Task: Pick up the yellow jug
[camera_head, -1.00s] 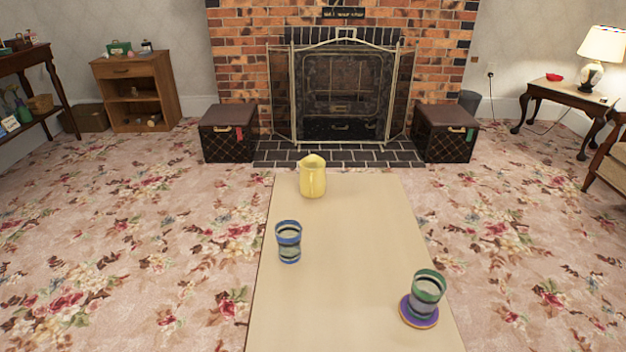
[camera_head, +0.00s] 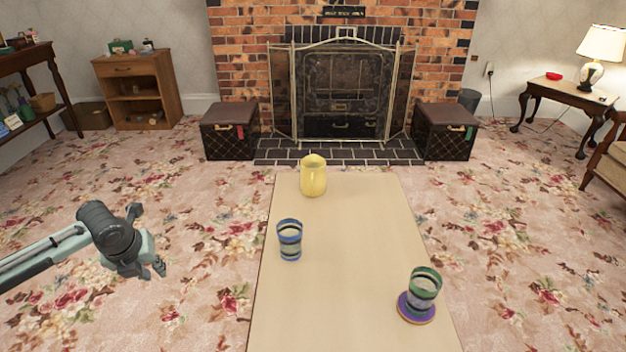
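The yellow jug (camera_head: 313,178) stands upright at the far end of the pale table (camera_head: 345,290), with its handle facing me. My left gripper (camera_head: 150,272) is over the carpet to the left of the table, well apart from the jug and nearer to me. Its fingers are small and partly hidden by its own body, so I cannot tell how far apart they are. My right gripper is not in view.
A blue-rimmed glass (camera_head: 290,240) stands near the table's left edge. A green-rimmed glass (camera_head: 425,285) stands on a purple coaster (camera_head: 416,315) at the near right. The middle of the table is clear. Two dark boxes flank the fireplace (camera_head: 342,95) beyond.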

